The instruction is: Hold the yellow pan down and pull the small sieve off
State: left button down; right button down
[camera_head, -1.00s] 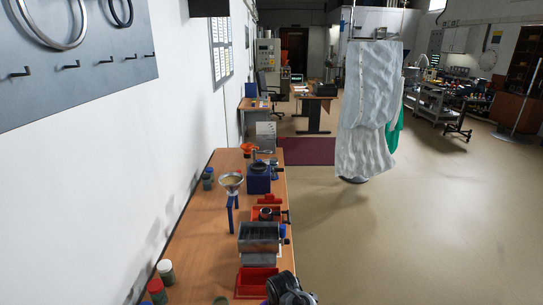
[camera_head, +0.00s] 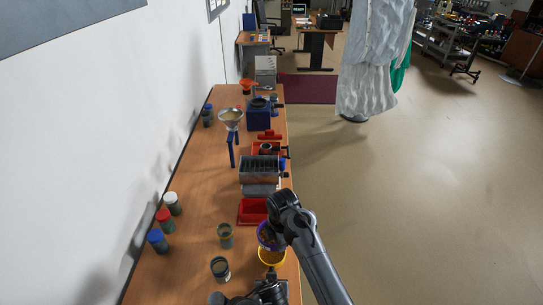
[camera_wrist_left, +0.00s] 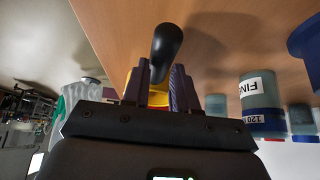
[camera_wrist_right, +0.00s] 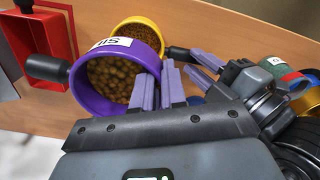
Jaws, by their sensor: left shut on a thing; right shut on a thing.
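A purple small sieve (camera_wrist_right: 105,82) with a white label holds brown granules. It tops my right gripper's area in the head view (camera_head: 267,237), partly hidden by my right arm. My right gripper (camera_wrist_right: 160,85) is shut on the sieve's wall. The yellow pan (camera_wrist_right: 150,28), with finer brown granules, sits next to the sieve, partly behind it; it also shows in the head view (camera_head: 271,258). My left gripper (camera_head: 262,292) is shut on the yellow pan, apparently at its dark handle. In the left wrist view a black handle and some yellow (camera_wrist_left: 158,92) show by the fingers (camera_wrist_left: 158,88).
A red tray (camera_head: 252,211) and a metal splitter box (camera_head: 260,172) stand just beyond the sieve. Two open jars (camera_head: 220,268) and several capped jars (camera_head: 165,221) stand to the left. A funnel on a stand (camera_head: 231,119) is farther back. Bare table lies between them.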

pick_arm(q)
jog(key=shift+s+a+f, duration=0.1)
jog(key=shift+f, duration=0.05)
jog(key=c, duration=0.9)
grip_release()
jog(key=shift+c, duration=0.2)
jog(key=shift+o, duration=0.7)
jog(key=shift+r, duration=0.2)
jog(key=v, duration=0.7)
jog(key=shift+r, duration=0.2)
jog(key=v, duration=1.2)
jog(key=shift+r, duration=0.1)
